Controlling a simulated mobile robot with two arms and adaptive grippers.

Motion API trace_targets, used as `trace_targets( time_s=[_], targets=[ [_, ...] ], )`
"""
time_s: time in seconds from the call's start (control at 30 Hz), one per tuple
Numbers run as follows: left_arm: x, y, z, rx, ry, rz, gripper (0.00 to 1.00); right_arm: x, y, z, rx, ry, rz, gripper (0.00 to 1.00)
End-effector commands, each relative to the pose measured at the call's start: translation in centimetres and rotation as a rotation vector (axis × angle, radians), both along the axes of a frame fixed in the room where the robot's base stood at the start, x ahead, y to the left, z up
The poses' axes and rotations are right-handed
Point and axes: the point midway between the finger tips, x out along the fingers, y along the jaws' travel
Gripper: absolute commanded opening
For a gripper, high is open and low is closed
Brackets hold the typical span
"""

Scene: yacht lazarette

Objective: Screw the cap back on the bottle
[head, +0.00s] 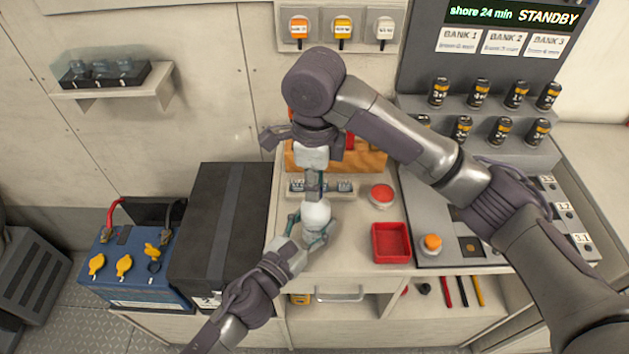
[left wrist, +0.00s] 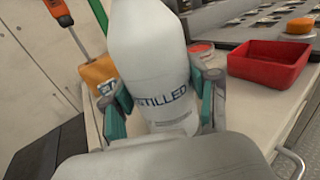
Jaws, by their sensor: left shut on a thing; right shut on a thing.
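The white bottle (head: 316,213) stands upright over the counter's front left part. It fills the middle of the left wrist view (left wrist: 150,70), with "STILLED" readable on its label. My left gripper (head: 308,230) is shut around the bottle's body, one finger on each side (left wrist: 160,108). My right gripper (head: 313,183) points straight down over the bottle's top and is shut. Its fingertips hide the cap and the bottle's neck, so I cannot tell how the cap sits on the thread. The top is cut off in the left wrist view.
A red tray (head: 391,243) and a round red-topped item (head: 382,194) lie right of the bottle. An orange-brown holder (head: 365,158) stands behind. A black case (head: 221,225) and blue battery (head: 135,262) stand at left. A panel with batteries (head: 478,95) rises at right.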

Motion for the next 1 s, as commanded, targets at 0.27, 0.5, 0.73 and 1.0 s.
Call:
trace_targets(
  time_s=[0.27,0.5,0.73,1.0],
  targets=[
    [0.0,0.0,0.0,0.000,0.000,-0.001,0.00,0.1,0.0,0.1,0.000,-0.002,0.001,0.37],
    [0.0,0.0,0.0,0.000,0.000,-0.001,0.00,0.0,0.0,0.0,0.000,-0.001,0.002,0.50],
    [0.0,0.0,0.0,-0.001,0.001,-0.001,0.00,0.0,0.0,0.2,0.002,-0.002,0.053,0.45],
    [0.0,0.0,0.0,-0.001,0.001,-0.001,0.00,0.0,0.5,1.7,0.017,-0.017,0.562,0.45]
  ],
)
